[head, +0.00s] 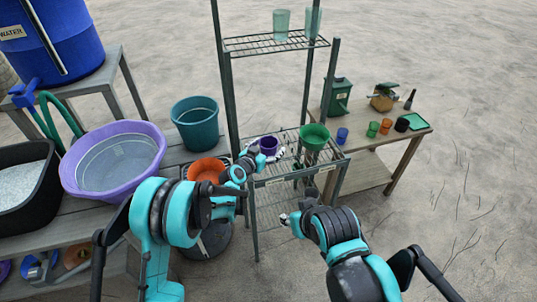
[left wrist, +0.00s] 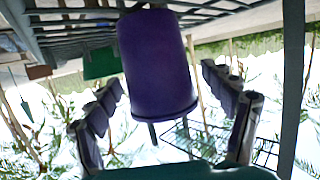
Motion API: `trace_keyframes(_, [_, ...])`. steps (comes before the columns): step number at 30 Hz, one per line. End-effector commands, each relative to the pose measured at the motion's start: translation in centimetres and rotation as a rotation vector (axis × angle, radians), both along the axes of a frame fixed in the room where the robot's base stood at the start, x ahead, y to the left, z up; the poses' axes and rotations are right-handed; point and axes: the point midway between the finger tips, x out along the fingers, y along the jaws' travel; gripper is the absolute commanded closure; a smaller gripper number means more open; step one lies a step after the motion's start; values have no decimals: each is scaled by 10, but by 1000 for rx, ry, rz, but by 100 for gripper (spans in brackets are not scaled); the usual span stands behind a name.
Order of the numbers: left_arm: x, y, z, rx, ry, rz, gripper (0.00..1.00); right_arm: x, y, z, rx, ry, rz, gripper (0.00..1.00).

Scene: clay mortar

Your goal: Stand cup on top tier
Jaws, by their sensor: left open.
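A small purple cup (head: 268,145) stands on the middle tier (head: 275,178) of the metal wire rack. My left gripper (head: 260,155) is right at the cup, coming from the front left. In the left wrist view the purple cup (left wrist: 158,65) shows large between the two spread fingers of my left gripper (left wrist: 165,105), with gaps on both sides. The top tier (head: 260,43) of the rack holds two pale green glasses (head: 281,24) toward its right side. My right gripper (head: 288,218) is low in front of the rack, small and partly hidden by its arm; its jaws are unclear.
A green pot (head: 314,137) stands right of the cup on the middle tier. Rack posts (head: 227,80) rise close by. An orange bowl (head: 207,169) and teal bucket (head: 196,122) are left. A wooden table (head: 385,145) with several cups is right. The top tier's left half is clear.

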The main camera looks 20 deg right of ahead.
Motion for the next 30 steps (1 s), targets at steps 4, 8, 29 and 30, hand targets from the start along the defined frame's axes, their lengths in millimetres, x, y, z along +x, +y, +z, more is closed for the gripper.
trace_keyframes(4, [1, -1, 0, 0, 0, 0, 18, 0, 0, 0, 0, 0, 0, 60])
trace_keyframes(8, [1, -1, 1, 0, 0, 0, 31, 0, 0, 0, 0, 0, 0, 60])
trace_keyframes(29, [1, -1, 20, 0, 0, 1, 77, 0, 0, 10, 0, 0, 0, 60])
trace_keyframes(30, [1, -1, 26, 0, 0, 1, 77, 0, 0, 13, 0, 0, 0, 60])
